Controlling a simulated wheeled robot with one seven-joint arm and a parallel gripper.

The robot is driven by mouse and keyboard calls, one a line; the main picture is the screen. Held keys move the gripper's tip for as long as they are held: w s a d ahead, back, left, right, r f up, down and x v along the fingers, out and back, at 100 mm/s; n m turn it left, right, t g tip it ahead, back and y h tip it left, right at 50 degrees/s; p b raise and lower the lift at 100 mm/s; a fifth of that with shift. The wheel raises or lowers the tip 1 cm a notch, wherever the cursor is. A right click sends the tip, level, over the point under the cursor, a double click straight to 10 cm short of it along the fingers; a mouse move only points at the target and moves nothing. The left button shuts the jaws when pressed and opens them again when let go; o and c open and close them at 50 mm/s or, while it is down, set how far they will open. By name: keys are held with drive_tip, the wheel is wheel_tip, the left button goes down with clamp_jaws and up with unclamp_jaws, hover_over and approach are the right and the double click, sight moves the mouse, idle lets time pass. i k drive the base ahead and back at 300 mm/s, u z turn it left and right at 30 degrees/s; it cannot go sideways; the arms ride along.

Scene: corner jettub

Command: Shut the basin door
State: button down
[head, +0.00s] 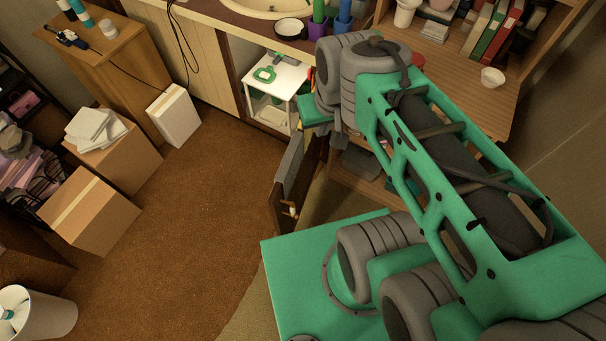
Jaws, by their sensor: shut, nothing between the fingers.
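The basin door (279,207) stands open, swung out from the cabinet front towards me. I see it nearly edge-on, with a grey cloth over its upper part and a small light handle low on it. The basin (268,5) is set in the counter at the top of the picture. Below it the cabinet opening is uncovered, and a small white shelf unit (278,75) shows there. My arm reaches up the right side and bends down close to the right of the door. My gripper's fingers are hidden behind the arm, so contact with the door cannot be seen.
Open wooden shelves (460,75) with books and cups stand right of the door, behind my arm. Cardboard boxes (92,212) and a white box (173,116) stand to the left. The brown carpet (205,220) between them and the door is clear.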

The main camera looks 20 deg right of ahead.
sight(284, 225)
drive_tip(key=k, duration=0.5)
drive_tip(key=z, duration=1.55)
drive_tip(key=k, duration=1.1)
drive_tip(key=u, duration=1.8)
drive_tip(key=i, duration=1)
